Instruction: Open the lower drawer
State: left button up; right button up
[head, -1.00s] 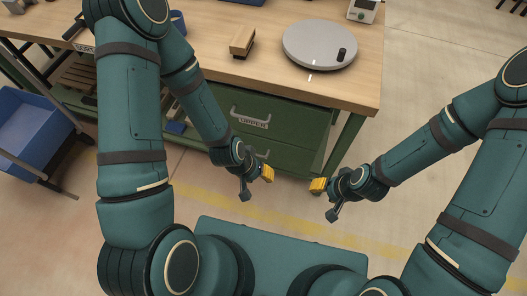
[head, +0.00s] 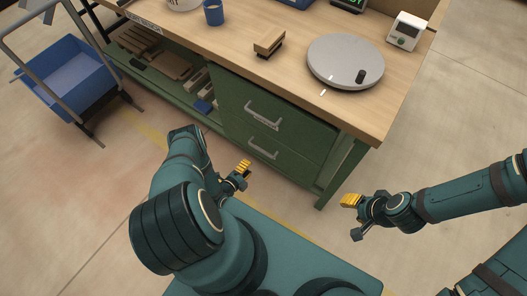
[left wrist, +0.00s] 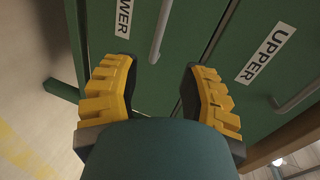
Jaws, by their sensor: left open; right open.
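The lower drawer (head: 250,162) is a green front under the workbench, below the upper drawer (head: 290,125); both look shut. Its pale bar handle (head: 262,149) is in view. In the left wrist view the lower drawer's handle (left wrist: 161,32) stands ahead, near the label ending in "WER" (left wrist: 123,18), with the label "UPPER" (left wrist: 265,53) to the right. My left gripper (head: 243,170) is open and empty in front of the drawers; its yellow fingers (left wrist: 155,95) are apart, with the handle beyond them, not between them. My right gripper (head: 352,218) is open and empty, right of the drawer unit.
The wooden benchtop (head: 215,45) carries a grey turntable (head: 345,62), a wooden brush-like block (head: 269,42), a blue cup (head: 213,13) and a white device (head: 406,31). A bench leg (head: 345,170) stands right of the drawers. A blue cart (head: 65,85) is at the left.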

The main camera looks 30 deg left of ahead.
aim_at(263, 152)
pick_arm(q)
jog(key=shift+m+t, duration=0.3)
jog(key=shift+m, duration=0.2)
jog(key=b+x, duration=0.1)
jog(key=x, duration=0.3)
jog(key=b+x, duration=0.1)
jog(key=x, duration=0.3)
jog(key=b+x, duration=0.1)
jog(key=x, duration=0.3)
jog(key=shift+w+d+f+b, duration=0.15)
jog(key=shift+d+f+b, duration=0.05)
jog(key=shift+f+b, duration=0.2)
grip_shut()
